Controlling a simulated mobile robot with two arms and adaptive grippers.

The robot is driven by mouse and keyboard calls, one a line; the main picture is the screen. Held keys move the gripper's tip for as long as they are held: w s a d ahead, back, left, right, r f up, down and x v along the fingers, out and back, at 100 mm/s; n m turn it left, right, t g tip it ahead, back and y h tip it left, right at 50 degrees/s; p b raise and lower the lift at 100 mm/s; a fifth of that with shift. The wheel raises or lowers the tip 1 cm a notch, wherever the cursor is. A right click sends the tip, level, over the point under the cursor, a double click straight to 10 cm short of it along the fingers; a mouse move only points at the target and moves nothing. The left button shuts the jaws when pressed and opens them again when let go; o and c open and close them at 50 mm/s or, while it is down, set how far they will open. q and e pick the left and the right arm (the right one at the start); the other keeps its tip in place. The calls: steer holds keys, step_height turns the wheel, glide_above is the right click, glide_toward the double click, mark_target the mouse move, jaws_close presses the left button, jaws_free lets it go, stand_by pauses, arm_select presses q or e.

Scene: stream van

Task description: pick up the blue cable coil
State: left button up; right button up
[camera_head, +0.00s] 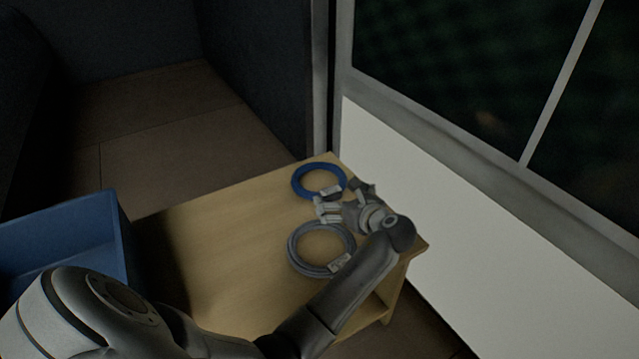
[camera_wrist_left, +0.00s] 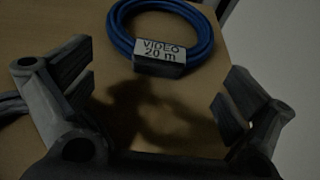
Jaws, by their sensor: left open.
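The blue cable coil (camera_head: 299,191) lies flat near the far corner of the wooden table. In the left wrist view the blue coil (camera_wrist_left: 205,40) shows ahead of the fingers, with a grey label block (camera_wrist_left: 160,55) reading "VIDEO 20 m" on its near side. My left gripper (camera_head: 330,205) is just on the near side of the blue coil. In the left wrist view its fingers (camera_wrist_left: 158,98) are wide apart with nothing between them but table and shadow. A grey cable coil (camera_head: 291,254) lies on the table nearer to me. My right gripper is not in view.
The wooden table (camera_head: 225,235) has free room to the left of the coils. A blue crate (camera_head: 62,232) stands at the left. A white wall panel (camera_head: 470,240) with a dark window runs close along the table's right side.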

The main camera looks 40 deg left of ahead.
mark_target(332, 193)
arm_select(q)
steer(key=b+x, duration=0.1)
steer(key=x, duration=0.2)
steer(key=shift+f, duration=0.2)
steer(key=shift+w+a, duration=0.2)
steer(key=shift+a, duration=0.15)
steer(key=c, duration=1.8)
steer(key=shift+c, duration=0.3)
steer(key=shift+r, duration=0.1)
